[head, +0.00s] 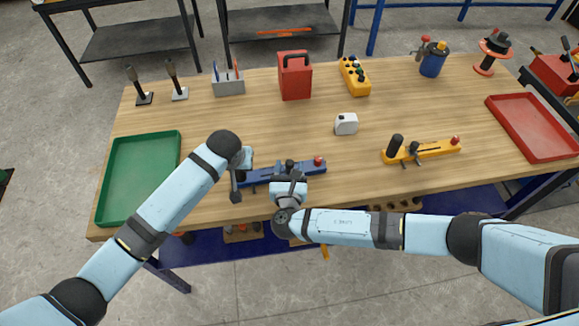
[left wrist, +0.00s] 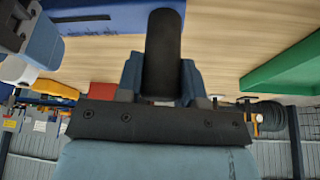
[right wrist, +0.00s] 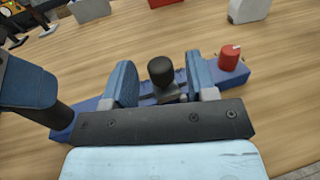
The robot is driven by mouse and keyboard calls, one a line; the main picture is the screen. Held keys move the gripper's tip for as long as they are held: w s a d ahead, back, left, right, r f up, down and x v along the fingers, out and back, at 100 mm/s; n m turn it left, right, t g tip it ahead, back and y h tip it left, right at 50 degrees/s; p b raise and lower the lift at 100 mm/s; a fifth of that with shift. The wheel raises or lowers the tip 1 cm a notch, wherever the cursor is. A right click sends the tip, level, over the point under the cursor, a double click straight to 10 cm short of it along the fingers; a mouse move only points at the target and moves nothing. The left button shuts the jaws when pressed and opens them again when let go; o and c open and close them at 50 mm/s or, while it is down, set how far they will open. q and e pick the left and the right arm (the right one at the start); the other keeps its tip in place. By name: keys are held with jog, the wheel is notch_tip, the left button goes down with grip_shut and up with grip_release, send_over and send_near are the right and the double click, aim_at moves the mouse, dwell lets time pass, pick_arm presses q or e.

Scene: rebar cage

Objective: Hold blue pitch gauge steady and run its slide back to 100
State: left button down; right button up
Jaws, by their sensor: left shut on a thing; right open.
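The blue pitch gauge (head: 310,168) lies near the front edge of the table, with a red knob (head: 318,161) at its right end. My left gripper (head: 241,172) is at its left end, shut on the black upright handle, which shows between the fingers in the left wrist view (left wrist: 164,55). My right gripper (head: 291,181) is over the middle of the gauge, open, its fingers either side of the slide's black knob (right wrist: 162,72). Wood shows beyond the knob; I cannot tell whether a finger touches it. The scale marks are too small to read.
A yellow gauge (head: 430,151) lies to the right, and a small white block (head: 346,123) stands behind. A green tray (head: 113,207) is at the left, a red tray (head: 497,112) at the right. A red case (head: 294,77) stands at the back. The table's middle is mostly clear.

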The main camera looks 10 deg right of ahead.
jog(key=shift+w, duration=0.1)
grip_shut()
pick_arm(q)
jog(key=shift+d, duration=0.1)
pick_arm(e)
jog(key=a, duration=0.8)
jog(key=shift+s, duration=0.35)
grip_release()
jog(key=shift+a, duration=0.1)
jog(key=s, duration=0.4)
jog(key=s+a, duration=0.1)
jog(key=s, duration=0.1)
jog(key=shift+s, duration=0.2)
jog(key=shift+s+a, duration=0.1)
jog(key=shift+s, duration=0.65)
